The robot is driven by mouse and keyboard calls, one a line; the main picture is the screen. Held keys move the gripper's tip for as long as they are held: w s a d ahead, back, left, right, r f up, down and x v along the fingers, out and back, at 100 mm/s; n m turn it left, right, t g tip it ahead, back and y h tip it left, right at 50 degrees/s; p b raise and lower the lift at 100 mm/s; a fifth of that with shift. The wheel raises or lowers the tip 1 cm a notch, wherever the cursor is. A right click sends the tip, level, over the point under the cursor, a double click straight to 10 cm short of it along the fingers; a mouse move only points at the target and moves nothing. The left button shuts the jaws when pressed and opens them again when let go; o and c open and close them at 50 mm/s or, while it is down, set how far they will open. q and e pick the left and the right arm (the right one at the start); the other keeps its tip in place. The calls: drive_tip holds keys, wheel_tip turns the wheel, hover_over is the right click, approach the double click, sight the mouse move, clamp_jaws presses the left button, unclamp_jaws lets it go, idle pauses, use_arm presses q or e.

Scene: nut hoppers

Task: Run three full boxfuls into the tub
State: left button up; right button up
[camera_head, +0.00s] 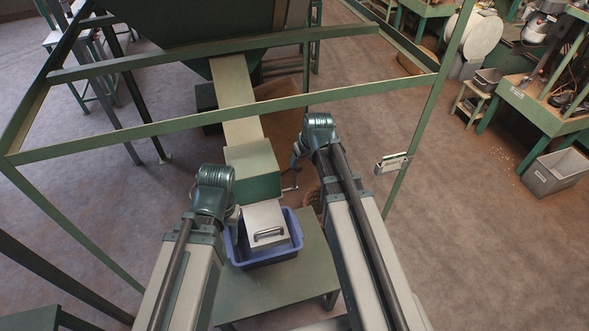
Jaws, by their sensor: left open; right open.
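A dark green hopper (215,25) stands at the top, with a pale chute (236,100) sloping down to a green box (253,170). A pale panel or spout with a handle (267,222) is below the box, over a blue tub (265,259). The tub's contents are mostly hidden. A lever-like rod (291,187) is at the box's right side. My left gripper (234,218) is open beside the pale panel's left side, partly hidden by its arm. My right gripper (297,154) is open near the box's upper right, by the rod; contact is unclear.
The tub stands on a green table (305,270). Green frame bars (180,122) cross in front of the hopper. A small counter-like device (393,163) is on the right post. A grey bin (554,173) and workbench are far right. The floor between is clear.

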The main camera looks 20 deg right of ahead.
sight(296, 179)
drive_tip(key=shift+f, duration=0.15)
drive_tip(key=b+x, duration=1.3)
drive_tip(key=shift+a+f, duration=0.1)
drive_tip(key=shift+f, duration=0.15)
clamp_jaws()
idle(1.1)
